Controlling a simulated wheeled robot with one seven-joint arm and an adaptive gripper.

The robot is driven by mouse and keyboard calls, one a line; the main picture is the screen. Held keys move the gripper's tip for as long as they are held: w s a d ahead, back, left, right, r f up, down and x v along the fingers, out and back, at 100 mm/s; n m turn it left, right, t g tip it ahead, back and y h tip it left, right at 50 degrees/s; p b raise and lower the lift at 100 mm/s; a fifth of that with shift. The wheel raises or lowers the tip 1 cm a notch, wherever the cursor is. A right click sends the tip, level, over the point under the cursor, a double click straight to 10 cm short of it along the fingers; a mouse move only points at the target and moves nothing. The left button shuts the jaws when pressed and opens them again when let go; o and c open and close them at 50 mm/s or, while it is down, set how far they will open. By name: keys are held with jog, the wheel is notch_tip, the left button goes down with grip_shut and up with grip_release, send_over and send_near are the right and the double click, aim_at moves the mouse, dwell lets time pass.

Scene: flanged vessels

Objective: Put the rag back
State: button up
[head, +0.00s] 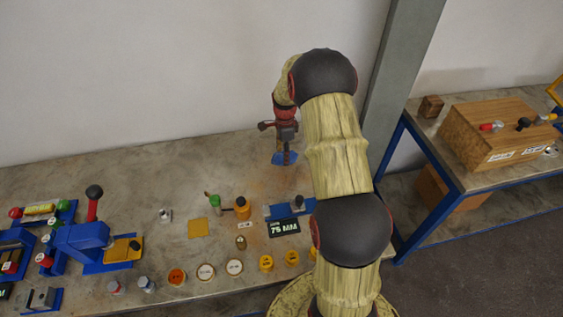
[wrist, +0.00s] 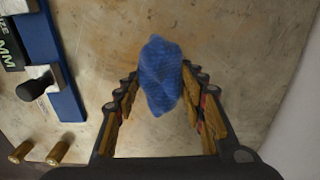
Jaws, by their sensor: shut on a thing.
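The blue rag (wrist: 161,75) is crumpled between the fingertips of my gripper (wrist: 158,82) in the wrist view. My gripper is shut on it. In the head view my gripper (head: 286,150) points down over the back of the bench, and the rag (head: 280,159) shows as a blue patch at its fingertips. I cannot tell whether the rag touches the bench top.
The workbench (head: 140,180) has a yellow square (head: 198,228), a green-topped item and an orange container (head: 242,208) left of my arm. A blue fixture with a black knob (head: 297,203) stands behind a "75 MM" sign (head: 284,228). The bench around the rag is clear.

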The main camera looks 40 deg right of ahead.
aim_at(281, 160)
jog(key=shift+w+a+f, duration=0.15)
jog(key=shift+w+f, duration=0.4)
jog(key=shift+f, duration=0.15)
jog(key=shift+w+f+b, duration=0.2)
jog(key=shift+f+b, duration=0.25)
jog(key=shift+f, duration=1.2)
jog(key=o, duration=1)
jog(key=shift+f, duration=0.1)
jog(key=shift+o, duration=0.6)
